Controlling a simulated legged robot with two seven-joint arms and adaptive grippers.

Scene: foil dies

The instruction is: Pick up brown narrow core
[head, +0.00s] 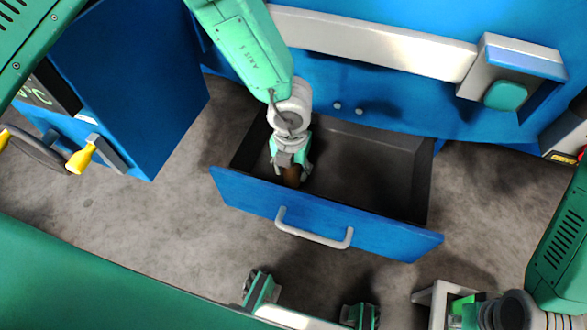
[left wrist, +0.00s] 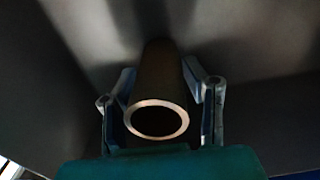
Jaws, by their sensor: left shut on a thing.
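The brown narrow core (head: 292,176) is a hollow tube inside the open drawer (head: 327,215), near its front panel. In the left wrist view the core (left wrist: 162,75) looks dark, with its pale round rim toward the camera. My left gripper (head: 291,163) reaches down into the drawer and is shut on the core. Its two fingers (left wrist: 160,100) stand on either side of the tube. The gripper hides part of the core, and I cannot tell whether it touches the drawer floor. My right gripper (head: 432,303) is at the lower right, outside the drawer, partly cut off; its opening is unclear.
The drawer has dark walls and a blue front with a grey handle (head: 313,233). Its right part looks empty. A blue machine (head: 400,110) with a grey bar (head: 370,42) stands behind. A blue cabinet (head: 150,95) and a yellow-handled wheel (head: 40,150) are at the left.

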